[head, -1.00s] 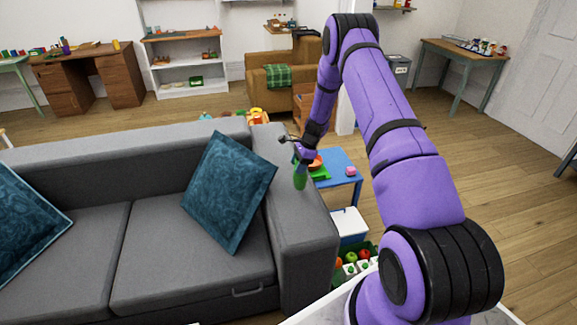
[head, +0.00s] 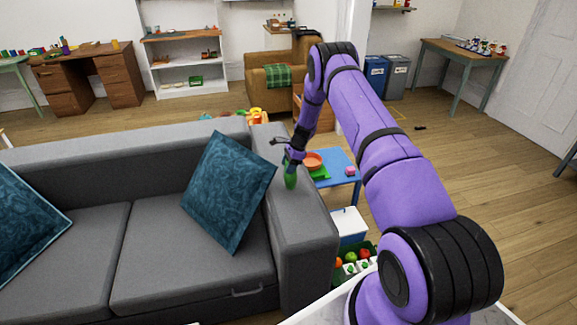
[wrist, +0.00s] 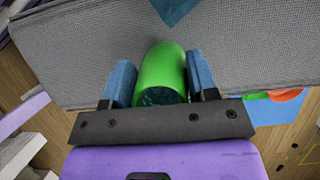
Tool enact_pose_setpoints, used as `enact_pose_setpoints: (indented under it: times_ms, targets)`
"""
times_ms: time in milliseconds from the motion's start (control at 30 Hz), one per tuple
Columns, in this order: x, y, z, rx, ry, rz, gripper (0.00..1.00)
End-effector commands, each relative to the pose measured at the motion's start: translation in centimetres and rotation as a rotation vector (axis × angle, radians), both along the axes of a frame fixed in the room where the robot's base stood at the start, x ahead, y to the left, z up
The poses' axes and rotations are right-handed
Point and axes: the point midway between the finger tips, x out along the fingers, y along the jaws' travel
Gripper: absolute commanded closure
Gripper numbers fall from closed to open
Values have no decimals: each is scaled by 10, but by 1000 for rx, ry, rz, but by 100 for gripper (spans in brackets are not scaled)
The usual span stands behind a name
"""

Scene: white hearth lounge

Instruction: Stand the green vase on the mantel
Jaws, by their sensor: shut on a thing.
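The green vase (head: 290,178) is held at the end of my arm, over the armrest of the grey sofa. It also shows in the wrist view (wrist: 162,72), between the two blue fingers. My gripper (head: 291,166) is shut on it; in the wrist view the gripper (wrist: 162,82) has a finger on each side of the vase. I cannot tell whether the vase touches the armrest. I cannot make out the mantel in these views.
The grey sofa (head: 165,255) with teal cushions (head: 228,190) fills the left and centre. A small blue table (head: 338,160) with an orange bowl (head: 313,160) stands right of the armrest. A crate of produce (head: 355,262) is on the floor. Open wood floor lies at right.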

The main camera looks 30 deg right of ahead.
Motion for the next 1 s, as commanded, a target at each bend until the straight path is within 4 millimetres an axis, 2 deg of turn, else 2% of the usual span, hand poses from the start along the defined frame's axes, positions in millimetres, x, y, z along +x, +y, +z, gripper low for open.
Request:
enact_pose_setpoints:
  times_ms: [133, 167, 267, 533, 667, 767, 1000]
  targets:
    - [0, 0, -2, 0, 0, 0, 98]
    - [0, 0, -3, 0, 0, 0, 45]
    - [0, 0, -3, 0, 0, 0, 22]
    - [0, 0, -2, 0, 0, 0, 21]
    - [0, -2, 5, -1, -1, 0, 21]
    - [-2, -8, 18, -3, -2, -1, 21]
    - [-7, -25, 62, -2, -2, -2, 21]
